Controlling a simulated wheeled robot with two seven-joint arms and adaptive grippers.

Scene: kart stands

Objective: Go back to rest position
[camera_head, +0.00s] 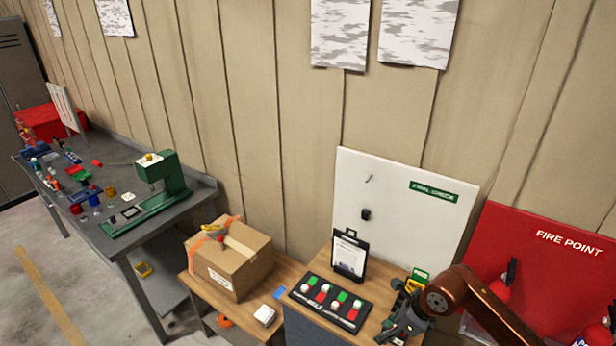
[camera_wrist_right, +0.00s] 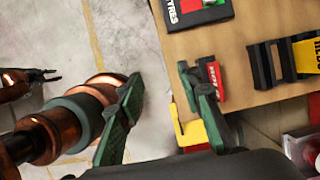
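My right gripper (camera_head: 397,332) is low in the head view, over the front right part of the wooden table (camera_head: 300,274). In the right wrist view its two green fingers (camera_wrist_right: 165,105) are spread wide, with only floor visible between them. One finger overlaps the table edge beside a small red labelled piece (camera_wrist_right: 215,82); I cannot tell whether they touch. My left gripper does not show in the head view. In the right wrist view, a copper arm part with thin dark tips (camera_wrist_right: 42,75) shows at the left edge; its opening is unclear.
A button panel (camera_head: 318,307) and a clipboard (camera_head: 349,254) stand on the table near my right arm. A yellow and black holder (camera_wrist_right: 290,62) is close by. A cardboard box (camera_head: 222,266) stands left. A red fire point board (camera_head: 540,250) is at right.

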